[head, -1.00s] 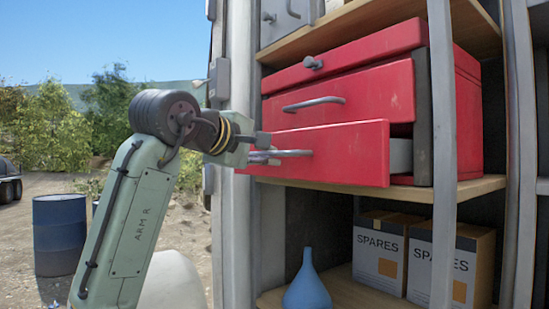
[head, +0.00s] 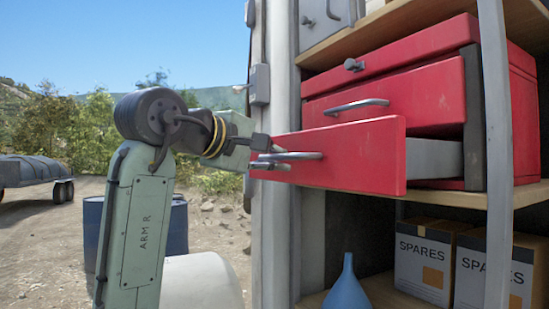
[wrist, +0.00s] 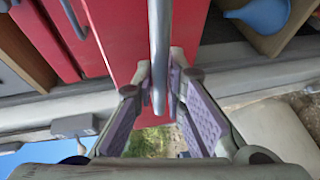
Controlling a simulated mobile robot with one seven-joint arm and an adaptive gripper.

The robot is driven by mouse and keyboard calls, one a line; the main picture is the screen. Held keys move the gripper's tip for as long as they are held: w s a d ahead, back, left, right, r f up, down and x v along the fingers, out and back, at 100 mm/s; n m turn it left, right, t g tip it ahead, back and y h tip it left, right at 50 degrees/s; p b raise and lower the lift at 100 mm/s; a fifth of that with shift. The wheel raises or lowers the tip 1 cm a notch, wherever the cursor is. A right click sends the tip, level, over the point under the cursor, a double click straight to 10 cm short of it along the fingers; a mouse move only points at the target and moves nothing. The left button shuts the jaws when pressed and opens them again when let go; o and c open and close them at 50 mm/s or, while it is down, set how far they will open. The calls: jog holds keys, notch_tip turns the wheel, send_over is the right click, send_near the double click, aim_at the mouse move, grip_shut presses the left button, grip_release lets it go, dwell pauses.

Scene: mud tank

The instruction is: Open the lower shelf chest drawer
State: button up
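The red chest stands on the shelf at right in the head view. Its lower drawer (head: 350,158) is pulled part way out, with its grey side (head: 434,158) showing behind the red front. My gripper (head: 268,157) is at the left part of that drawer's bar handle (head: 305,155). In the wrist view the handle (wrist: 159,30) runs between the two fingers of my gripper (wrist: 159,78), which are closed in on either side of it. The drawer's inside is hidden.
The middle drawer (head: 435,92) above sticks out slightly. A metal shelf post (head: 496,150) stands in front of the chest's right part. Below are a blue funnel (head: 347,290) and SPARES boxes (head: 425,262). Open ground with a blue barrel (head: 174,228) lies at left.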

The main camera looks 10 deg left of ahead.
jog(key=o, duration=0.4)
jog(key=shift+c, duration=0.2)
jog(key=v, duration=1.2)
